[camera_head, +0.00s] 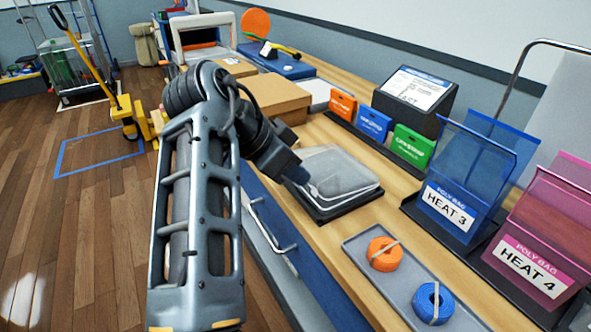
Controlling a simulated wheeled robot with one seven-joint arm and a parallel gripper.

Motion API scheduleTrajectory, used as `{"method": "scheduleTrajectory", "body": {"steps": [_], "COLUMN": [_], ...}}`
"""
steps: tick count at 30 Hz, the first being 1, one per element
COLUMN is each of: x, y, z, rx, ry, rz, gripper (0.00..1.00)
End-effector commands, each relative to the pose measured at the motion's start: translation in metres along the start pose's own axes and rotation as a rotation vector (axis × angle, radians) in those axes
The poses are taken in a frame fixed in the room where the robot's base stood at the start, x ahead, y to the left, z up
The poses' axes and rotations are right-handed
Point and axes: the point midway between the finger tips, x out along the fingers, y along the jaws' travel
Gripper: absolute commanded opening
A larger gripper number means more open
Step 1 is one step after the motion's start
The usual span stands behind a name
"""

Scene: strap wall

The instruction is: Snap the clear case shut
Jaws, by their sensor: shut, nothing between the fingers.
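The clear case (345,174) sits on the wooden bench, a see-through lid over a dark base. Its lid looks lowered over the base, but I cannot tell whether it is latched. My gripper (303,178) is at the left edge of the case, low over or against the lid. It is shut and holds nothing. My arm hides part of the bench to the left of the case, and the fingertips are hard to make out.
A grey tray (408,312) with orange strap (384,254) and blue strap (433,303) rolls lies nearer. Orange, blue and green boxes (413,146) stand behind the case. Blue (450,215) and pink (530,262) bag holders stand right. Cardboard boxes (278,97) lie beyond my arm.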

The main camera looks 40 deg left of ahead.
Motion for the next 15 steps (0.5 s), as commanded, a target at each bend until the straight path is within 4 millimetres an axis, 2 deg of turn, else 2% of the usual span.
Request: {"method": "scheduleTrajectory", "body": {"steps": [5, 15], "x": [0.002, 0.017], "y": [0.001, 0.001], "z": [0.001, 0.020], "rx": [0.000, 0.000], "ry": [0.007, 0.147], "rz": [0.002, 0.002], "gripper": [0.00, 0.00]}}
